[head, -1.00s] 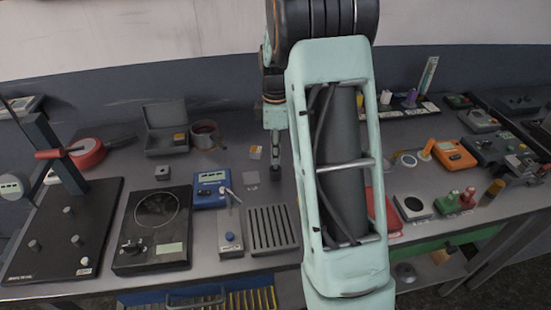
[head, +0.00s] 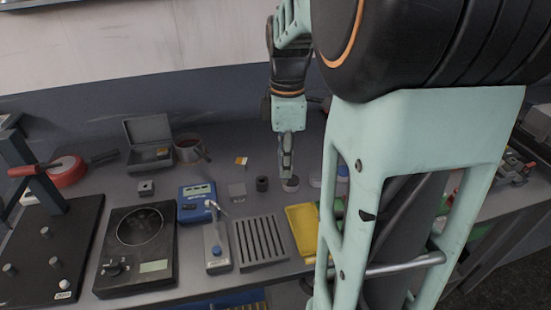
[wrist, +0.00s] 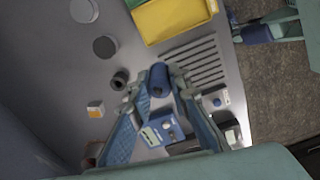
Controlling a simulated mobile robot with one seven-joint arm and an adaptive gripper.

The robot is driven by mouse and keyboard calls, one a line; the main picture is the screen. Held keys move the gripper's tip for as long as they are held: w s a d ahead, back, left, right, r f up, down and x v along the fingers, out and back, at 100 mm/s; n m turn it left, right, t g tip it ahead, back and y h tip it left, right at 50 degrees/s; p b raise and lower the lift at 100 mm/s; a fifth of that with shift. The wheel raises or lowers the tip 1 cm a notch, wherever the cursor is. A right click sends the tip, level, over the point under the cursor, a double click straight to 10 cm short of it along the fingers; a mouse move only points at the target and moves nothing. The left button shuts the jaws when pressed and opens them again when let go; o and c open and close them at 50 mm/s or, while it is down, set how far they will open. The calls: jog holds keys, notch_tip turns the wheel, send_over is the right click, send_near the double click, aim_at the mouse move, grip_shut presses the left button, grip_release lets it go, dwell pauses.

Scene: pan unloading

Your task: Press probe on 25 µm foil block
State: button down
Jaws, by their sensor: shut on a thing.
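My gripper (head: 287,172) points down over the middle of the bench. In the wrist view my gripper (wrist: 161,90) is shut on a dark blue cylinder (wrist: 160,76), probably the probe, its end facing the camera. A small block with an orange-yellow top (head: 241,160) lies to the left of the gripper in the head view; it also shows in the wrist view (wrist: 96,109). A small grey square block (head: 237,191) lies nearer the front. No thickness marking is readable, so I cannot tell which is the 25 µm foil block. The blue gauge (head: 197,204) stands left of them.
A black cylinder (head: 262,184) and a round grey disc (wrist: 105,46) stand close to the gripper. The slotted plate (head: 260,243), yellow tray (head: 302,229) and lever device (head: 216,246) lie in front. My arm hides much of the bench's right side.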

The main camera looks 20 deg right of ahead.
jog(key=shift+s+r, duration=0.25)
jog(key=shift+s, duration=0.2)
jog(key=shift+w+r, duration=0.15)
jog(key=w+p, duration=0.5)
jog(key=w, duration=0.7)
jog(key=w+a+f+p, duration=0.2)
jog(key=w+p, duration=0.1)
jog(key=w, duration=0.4)
jog(key=w+a+f+p, duration=0.2)
jog(key=w+f, duration=0.1)
jog(key=w, duration=0.3)
jog(key=shift+d+f+b, duration=0.15)
jog(key=shift+f+b, duration=1.35)
jog(key=shift+f, duration=1.05)
jog(key=shift+s+f, duration=0.1)
jog(key=shift+f, duration=0.35)
jog(key=shift+r, duration=0.1)
jog(key=shift+r+p, duration=1.35)
jog(key=shift+r, duration=1.1)
